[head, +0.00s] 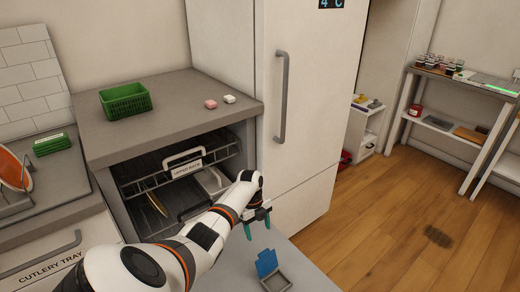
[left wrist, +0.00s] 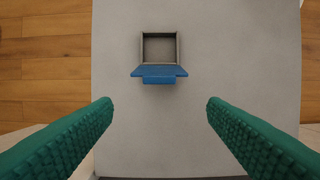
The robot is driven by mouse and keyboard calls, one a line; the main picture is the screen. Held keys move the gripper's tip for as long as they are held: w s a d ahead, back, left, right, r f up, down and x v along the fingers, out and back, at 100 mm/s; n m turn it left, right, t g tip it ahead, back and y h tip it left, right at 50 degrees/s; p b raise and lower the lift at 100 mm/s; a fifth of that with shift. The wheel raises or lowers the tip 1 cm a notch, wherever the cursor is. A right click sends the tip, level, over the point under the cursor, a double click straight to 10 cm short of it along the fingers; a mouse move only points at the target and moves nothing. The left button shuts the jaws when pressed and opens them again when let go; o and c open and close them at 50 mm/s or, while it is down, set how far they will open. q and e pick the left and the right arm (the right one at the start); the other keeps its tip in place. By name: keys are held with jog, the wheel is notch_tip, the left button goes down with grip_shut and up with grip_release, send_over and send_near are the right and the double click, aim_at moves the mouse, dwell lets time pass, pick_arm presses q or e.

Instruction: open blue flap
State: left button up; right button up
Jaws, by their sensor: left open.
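The blue flap (head: 266,262) stands raised at one edge of a small square grey box (head: 284,283) on a flat grey panel. In the left wrist view the flap (left wrist: 160,73) is seen nearly edge-on along the near side of the box (left wrist: 160,36), whose inside is uncovered and looks empty. My left gripper (head: 258,227) is open and empty above the panel, apart from the flap. Its green fingers (left wrist: 160,108) spread wide on either side of the flap in the left wrist view. My right gripper is not in view.
The grey panel (head: 318,279) lies before an open dishwasher with an upper rack (head: 178,163). A tall white fridge (head: 313,170) stands behind it. A green basket (head: 125,101) and small pink (head: 210,104) and white (head: 229,98) blocks sit on the counter. The panel around the box is clear.

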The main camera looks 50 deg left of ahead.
pick_arm(q)
jog(key=shift+v, duration=1.3)
